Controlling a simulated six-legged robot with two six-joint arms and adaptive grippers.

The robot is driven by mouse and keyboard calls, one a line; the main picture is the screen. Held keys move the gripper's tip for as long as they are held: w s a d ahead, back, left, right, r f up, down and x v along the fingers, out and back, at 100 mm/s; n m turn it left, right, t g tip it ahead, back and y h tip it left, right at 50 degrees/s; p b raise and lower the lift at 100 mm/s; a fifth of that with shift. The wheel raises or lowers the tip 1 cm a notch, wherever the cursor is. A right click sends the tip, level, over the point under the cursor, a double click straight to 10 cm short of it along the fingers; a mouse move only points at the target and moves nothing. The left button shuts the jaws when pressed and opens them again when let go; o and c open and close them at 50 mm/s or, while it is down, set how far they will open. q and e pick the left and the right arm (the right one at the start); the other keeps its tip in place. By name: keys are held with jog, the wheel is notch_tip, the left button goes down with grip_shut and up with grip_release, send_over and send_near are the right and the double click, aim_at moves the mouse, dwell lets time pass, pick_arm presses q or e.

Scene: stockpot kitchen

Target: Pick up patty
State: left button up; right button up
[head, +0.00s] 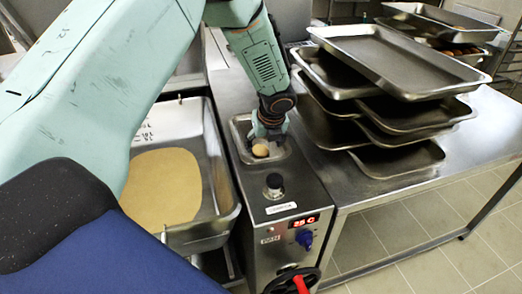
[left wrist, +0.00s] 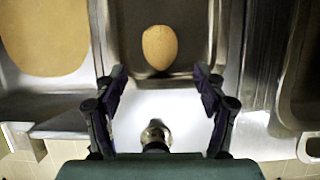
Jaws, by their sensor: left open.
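The patty (head: 261,151) is a small tan oval piece lying in a small steel well (head: 241,130) on top of the machine. In the left wrist view the patty (left wrist: 160,47) lies beyond the fingertips, roughly centred between them. My left gripper (head: 268,132) points down over the well, close to the patty. In the left wrist view its two dark fingers (left wrist: 159,78) are spread wide with nothing between them. Whether a finger touches the well's wall cannot be told. My right gripper is not in view.
A large steel basin (head: 218,190) with a tan mass (head: 163,187) stands left of the machine. A dark knob (head: 274,184) rises in front of the well. Stacked steel trays (head: 395,60) crowd the steel table on the right. The table's front right part is bare.

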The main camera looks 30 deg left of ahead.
aim_at(262, 149)
pick_arm(q)
jog(key=x, duration=0.4)
jog(key=shift+w+a, duration=0.15)
jog(key=shift+w, duration=0.25)
jog(key=shift+s+r, duration=0.3)
jog(key=shift+r, duration=0.05)
jog(key=shift+s, duration=0.1)
jog(key=shift+c, duration=0.7)
jog(key=shift+w+f, duration=0.3)
jog(key=shift+w, duration=0.05)
jog(key=c, duration=0.4)
jog(key=shift+c, duration=1)
jog(key=shift+s+r, duration=0.25)
jog(key=shift+r, duration=0.05)
jog(key=c, duration=0.4)
jog(key=shift+w+f, duration=0.15)
jog(key=shift+w, duration=0.05)
jog(key=shift+c, duration=0.5)
jog(key=shift+w+r, duration=0.1)
jog(key=shift+r, duration=0.15)
notch_tip(262, 149, up, 9)
jog(key=p, duration=0.1)
jog(key=shift+s, duration=0.25)
